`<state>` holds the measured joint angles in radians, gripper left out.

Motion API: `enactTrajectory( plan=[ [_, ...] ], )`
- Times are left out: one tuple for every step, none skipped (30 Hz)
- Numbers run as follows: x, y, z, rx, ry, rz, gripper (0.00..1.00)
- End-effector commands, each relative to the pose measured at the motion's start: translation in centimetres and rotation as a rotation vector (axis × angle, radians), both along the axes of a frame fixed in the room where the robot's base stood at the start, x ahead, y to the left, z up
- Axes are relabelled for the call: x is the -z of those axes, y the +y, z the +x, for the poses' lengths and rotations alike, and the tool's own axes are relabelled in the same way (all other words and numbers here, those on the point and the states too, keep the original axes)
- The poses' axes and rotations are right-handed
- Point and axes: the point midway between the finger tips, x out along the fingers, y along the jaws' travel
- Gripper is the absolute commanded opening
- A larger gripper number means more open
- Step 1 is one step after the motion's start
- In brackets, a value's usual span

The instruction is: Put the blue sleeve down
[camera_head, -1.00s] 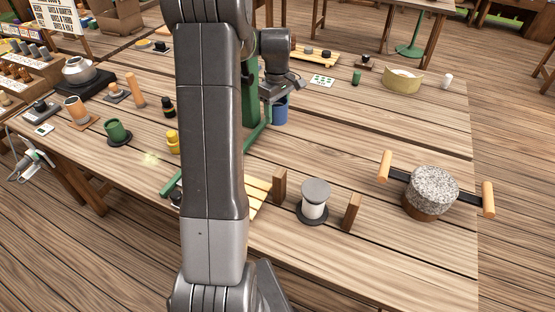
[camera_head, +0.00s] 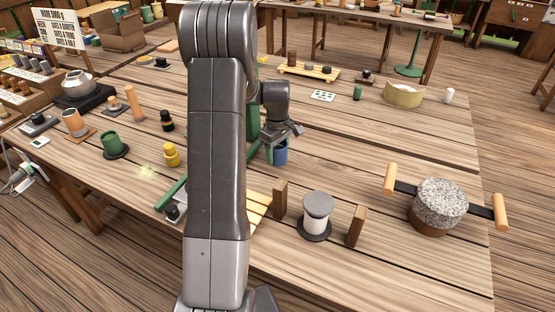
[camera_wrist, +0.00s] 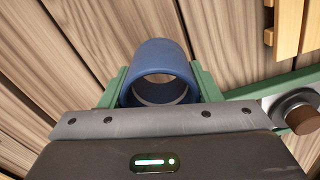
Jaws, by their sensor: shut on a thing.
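The blue sleeve (camera_wrist: 160,55) is a short hollow cylinder. In the wrist view my gripper (camera_wrist: 160,90) has its green fingers on both sides of it, shut on it, with the open end facing the camera. In the head view the sleeve (camera_head: 279,154) shows below my gripper (camera_head: 278,140), behind my arm and beside a green upright post (camera_head: 253,130). I cannot tell whether its lower end touches the wooden table.
A green bar with a dark-capped knob (camera_wrist: 298,110) lies right of the sleeve in the wrist view. A white spool (camera_head: 316,215) stands between wooden blocks. A stone grinder (camera_head: 440,200) stands at the right. The tabletop (camera_head: 380,140) behind them is clear.

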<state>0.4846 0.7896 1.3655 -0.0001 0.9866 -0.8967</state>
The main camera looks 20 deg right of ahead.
Motion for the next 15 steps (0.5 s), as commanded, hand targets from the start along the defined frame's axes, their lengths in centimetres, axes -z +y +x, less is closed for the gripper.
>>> enactTrajectory(
  plan=[
    [0.4,0.0,0.0,0.000,0.001,0.001,0.16],
    [0.8,0.0,0.0,0.000,0.001,0.001,0.16],
    [1.3,0.0,-0.1,0.000,0.003,0.001,0.16],
    [1.8,0.0,-0.1,0.000,0.004,0.002,0.16],
    [2.3,0.0,-0.1,0.000,0.003,0.001,0.16],
    [2.8,0.0,0.0,0.000,0.003,0.001,0.16],
    [3.1,0.0,0.0,0.000,0.003,0.001,0.16],
    [3.4,0.0,0.0,0.000,0.001,0.001,0.16],
    [3.5,0.0,0.0,0.000,0.000,0.000,0.16],
    [3.5,0.0,0.0,0.000,-0.001,-0.001,0.16],
    [3.5,0.0,0.0,0.000,-0.001,-0.001,0.16],
    [3.5,0.0,0.0,0.000,-0.001,-0.001,0.16],
    [3.5,0.0,0.0,0.000,-0.001,-0.001,0.16],
    [3.5,0.0,0.0,0.000,-0.001,-0.001,0.16],
    [3.5,0.0,0.0,0.000,-0.001,-0.001,0.16]
  ],
)
